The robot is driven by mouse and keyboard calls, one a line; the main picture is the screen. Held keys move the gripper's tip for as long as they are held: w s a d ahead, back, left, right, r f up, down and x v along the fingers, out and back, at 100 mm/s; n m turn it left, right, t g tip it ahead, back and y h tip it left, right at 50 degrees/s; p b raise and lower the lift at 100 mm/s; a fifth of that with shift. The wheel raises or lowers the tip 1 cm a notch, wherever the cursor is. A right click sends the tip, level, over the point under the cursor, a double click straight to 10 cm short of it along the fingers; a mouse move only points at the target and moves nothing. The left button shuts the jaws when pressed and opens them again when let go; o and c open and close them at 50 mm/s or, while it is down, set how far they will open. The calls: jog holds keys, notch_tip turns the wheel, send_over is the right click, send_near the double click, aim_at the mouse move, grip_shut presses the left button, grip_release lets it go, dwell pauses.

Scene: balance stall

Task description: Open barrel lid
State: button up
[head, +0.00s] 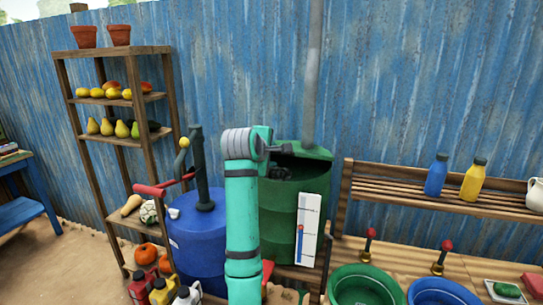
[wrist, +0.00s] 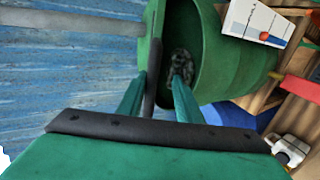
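The green barrel (head: 280,205) stands against the blue wall, right of my arm. Its green lid (head: 311,153) is tilted up at the back, and a dark opening shows below it. In the wrist view the lid (wrist: 152,38) is seen nearly edge-on beside the opening of the barrel (wrist: 228,60). My gripper (wrist: 161,72) is open at the lid's edge; its fingers stand apart, one on each side of the dark rim, the right one in front of the opening. Whether they touch the lid cannot be told. In the head view my gripper (head: 276,160) is partly hidden.
A blue barrel (head: 196,240) with a hand pump stands left of my arm. A white gauge (head: 308,230) is on the green barrel's front. Shelves with fruit (head: 152,97) stand left; a bench with green (head: 362,285) and blue basins is right. A grey pipe rises behind.

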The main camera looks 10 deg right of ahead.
jog(key=w+r+v, duration=0.1)
jog(key=r+v, duration=0.1)
jog(key=v, duration=1)
dwell(1.1)
jog(key=shift+s+d, duration=0.15)
dwell(0.3)
